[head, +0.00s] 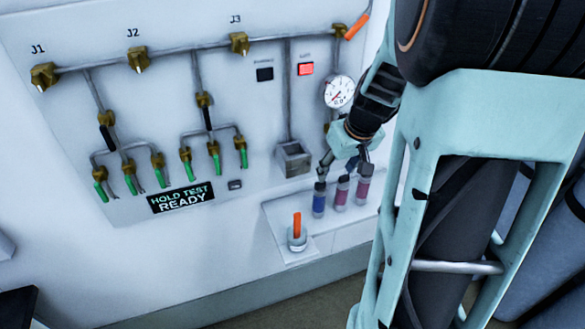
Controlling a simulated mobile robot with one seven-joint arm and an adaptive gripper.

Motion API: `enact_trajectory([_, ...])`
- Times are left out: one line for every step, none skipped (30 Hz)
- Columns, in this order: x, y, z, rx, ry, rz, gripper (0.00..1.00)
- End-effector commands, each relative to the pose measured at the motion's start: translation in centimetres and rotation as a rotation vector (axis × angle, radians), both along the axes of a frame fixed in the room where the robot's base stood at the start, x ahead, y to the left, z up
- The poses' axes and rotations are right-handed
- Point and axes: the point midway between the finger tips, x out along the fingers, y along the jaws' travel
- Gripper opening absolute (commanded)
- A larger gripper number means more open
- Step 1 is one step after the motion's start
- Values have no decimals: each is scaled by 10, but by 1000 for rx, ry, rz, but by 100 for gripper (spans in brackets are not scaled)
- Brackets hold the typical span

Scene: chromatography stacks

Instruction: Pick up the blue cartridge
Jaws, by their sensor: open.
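The blue cartridge (319,202) stands upright at the left of a short row on the white shelf (347,231). A magenta cartridge (341,193) stands to its right, and a purple-pink cartridge (363,186) stands at the right end. My gripper (344,171) points down over the row and is open, with nothing visible between its fingers. In the picture its left fingertip is just above the blue cartridge's top, and its other finger is near the right cartridge. I cannot tell whether either finger touches a cartridge.
An orange-handled part (297,231) stands on the shelf to the left. A grey open box (293,159) and a pressure gauge (338,92) are on the wall panel behind. The panel carries pipes, brass valves and a "HOLD TEST READY" display (180,197). My arm blocks the right side.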

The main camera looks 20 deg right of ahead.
Motion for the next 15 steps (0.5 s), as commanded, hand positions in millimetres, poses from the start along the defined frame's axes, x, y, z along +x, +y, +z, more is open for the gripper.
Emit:
enact_trajectory([3,5,0,18,-4,-12,49])
enact_trajectory([5,7,-1,25,-5,-15,49])
enact_trajectory([7,9,-4,31,-7,-19,49])
enact_trajectory([8,10,-7,34,-8,-21,49])
enact_trajectory([10,10,-10,34,-8,-22,49])
enact_trajectory([12,10,-16,35,-6,-21,49])
enact_trajectory([13,10,-21,34,-6,-20,49])
enact_trajectory([15,10,-25,34,-7,-21,49])
enact_trajectory([17,10,-31,34,-5,-21,49])
enact_trajectory([19,10,-34,33,-6,-19,49])
enact_trajectory([21,10,-38,32,-7,-19,49])
enact_trajectory([23,10,-42,32,-7,-19,49])
enact_trajectory([24,10,-45,32,-8,-19,49])
enact_trajectory([25,10,-47,32,-8,-19,49])
enact_trajectory([27,10,-49,31,-9,-19,49])
